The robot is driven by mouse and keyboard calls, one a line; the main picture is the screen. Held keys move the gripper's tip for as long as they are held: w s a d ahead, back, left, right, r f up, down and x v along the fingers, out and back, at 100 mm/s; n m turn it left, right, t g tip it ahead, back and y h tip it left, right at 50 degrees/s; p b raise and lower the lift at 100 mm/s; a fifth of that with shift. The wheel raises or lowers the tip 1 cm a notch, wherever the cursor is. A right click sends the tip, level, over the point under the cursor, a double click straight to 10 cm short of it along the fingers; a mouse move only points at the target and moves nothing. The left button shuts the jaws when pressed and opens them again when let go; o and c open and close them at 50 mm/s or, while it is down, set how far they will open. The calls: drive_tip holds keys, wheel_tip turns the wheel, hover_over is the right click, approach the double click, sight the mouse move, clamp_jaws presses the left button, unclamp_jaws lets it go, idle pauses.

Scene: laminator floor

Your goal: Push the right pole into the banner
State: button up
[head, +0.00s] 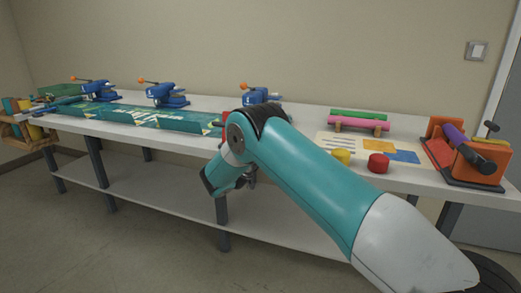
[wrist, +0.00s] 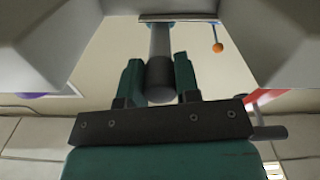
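The teal banner (head: 150,117) lies along the table, its right end close to my arm in the head view. My gripper (head: 212,185) is low at the table's front edge there, partly hidden by my own arm. In the wrist view, the gripper's two green fingers (wrist: 160,82) stand on either side of the right pole (wrist: 161,45), a grey rod with a dark near end. The fingers appear closed against that dark end. The pole runs away from the palm; where its far end meets the banner is unclear. I cannot make out the pole in the head view.
Several blue clamps (head: 165,94) with orange knobs stand behind the banner. Yellow (head: 341,156) and red (head: 379,163) cylinders, a printed sheet (head: 340,141), colored rolls (head: 358,120) and an orange roller machine (head: 464,153) occupy the right side. The lower shelf (head: 160,185) looks clear.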

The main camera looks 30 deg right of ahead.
clamp_jaws()
drive_tip(key=b+x, duration=0.2)
drive_tip(key=x, duration=0.2)
drive_tip(key=shift+w+d, duration=0.1)
drive_tip(key=o, duration=0.6)
unclamp_jaws()
drive_tip(key=shift+o, duration=0.2)
drive_tip(key=b+v, duration=0.3)
drive_tip(key=v, duration=1.4)
drive_tip(key=shift+a+b, duration=0.2)
drive_tip(key=shift+b, duration=0.15)
